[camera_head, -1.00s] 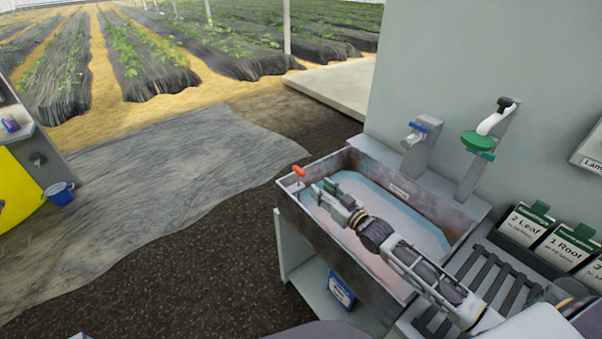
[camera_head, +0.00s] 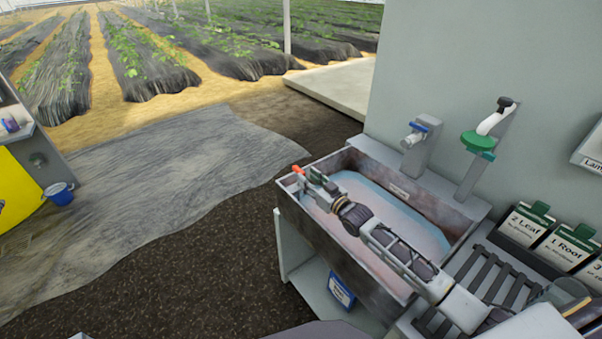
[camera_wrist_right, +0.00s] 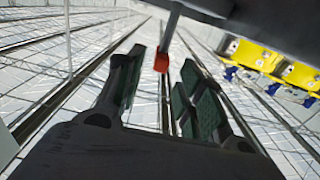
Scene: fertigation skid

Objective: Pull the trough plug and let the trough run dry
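The trough (camera_head: 330,247) is a grey rectangular basin holding pale water (camera_head: 425,232). The trough plug (camera_head: 298,170) shows as an orange-red handle at the trough's far left corner; its lower part is hidden in the head view. My right gripper (camera_head: 312,177) reaches across the trough, its fingertips right by the handle. In the right wrist view, the red handle end (camera_wrist_right: 161,62) on a grey rod lies between the two green-padded fingers (camera_wrist_right: 163,68), with gaps on both sides. The gripper is open. My left gripper is not in view.
A blue-handled tap (camera_head: 416,135) and a green-and-white fitting (camera_head: 479,141) stand behind the trough. A slatted rack (camera_head: 490,275) and labelled packs (camera_head: 527,224) are at right. A blue-labelled box (camera_head: 341,291) sits on the shelf below.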

